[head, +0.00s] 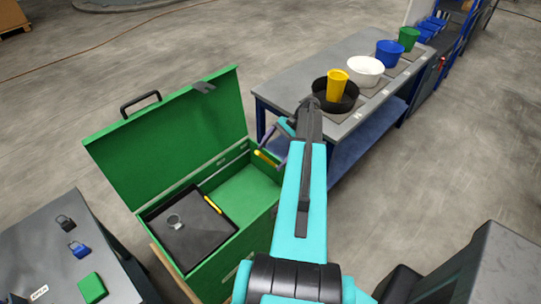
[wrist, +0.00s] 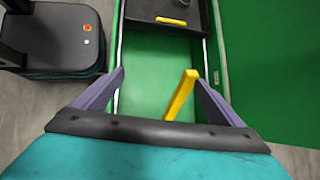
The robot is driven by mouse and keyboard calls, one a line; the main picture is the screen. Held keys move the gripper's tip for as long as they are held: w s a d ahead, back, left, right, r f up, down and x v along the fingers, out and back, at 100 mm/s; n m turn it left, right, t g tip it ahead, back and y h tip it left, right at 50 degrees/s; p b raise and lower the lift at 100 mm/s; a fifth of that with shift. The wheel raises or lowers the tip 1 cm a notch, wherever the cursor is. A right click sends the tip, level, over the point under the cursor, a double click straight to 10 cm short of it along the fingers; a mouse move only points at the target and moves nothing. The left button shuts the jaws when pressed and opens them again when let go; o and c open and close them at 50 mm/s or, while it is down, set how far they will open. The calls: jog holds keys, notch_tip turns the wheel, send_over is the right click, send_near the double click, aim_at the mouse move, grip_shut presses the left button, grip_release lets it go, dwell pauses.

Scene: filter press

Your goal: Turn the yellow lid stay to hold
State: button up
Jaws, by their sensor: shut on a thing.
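The yellow lid stay (head: 266,158) is a short bar at the right end of the green box, by the lid hinge side. In the wrist view the stay (wrist: 181,96) stands tilted between my fingers, close to the right one. In the head view my gripper (head: 279,146) is partly hidden by my arm. The green lid (head: 170,125) stands raised at the back of the box.
A black tray (head: 190,252) with a yellow handle (head: 213,204) and a round grey item (head: 174,221) sits in the box's left part. A grey workbench (head: 350,55) with several tubs stands behind right. A dark table (head: 45,250) with padlocks is at front left.

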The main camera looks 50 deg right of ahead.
jog(key=shift+s+r, duration=0.35)
jog(key=shift+r, duration=0.05)
jog(key=c, duration=0.9)
jog(key=shift+d+r+p, duration=0.1)
jog(key=shift+d+r, duration=1)
jog(key=shift+r, duration=0.65)
jog(key=shift+d+r+p, duration=0.1)
jog(key=shift+d+r, duration=1)
jog(key=shift+r, duration=0.6)
jog(key=shift+d+r+p, duration=0.1)
jog(key=shift+d+r, duration=1)
jog(key=shift+r, duration=0.65)
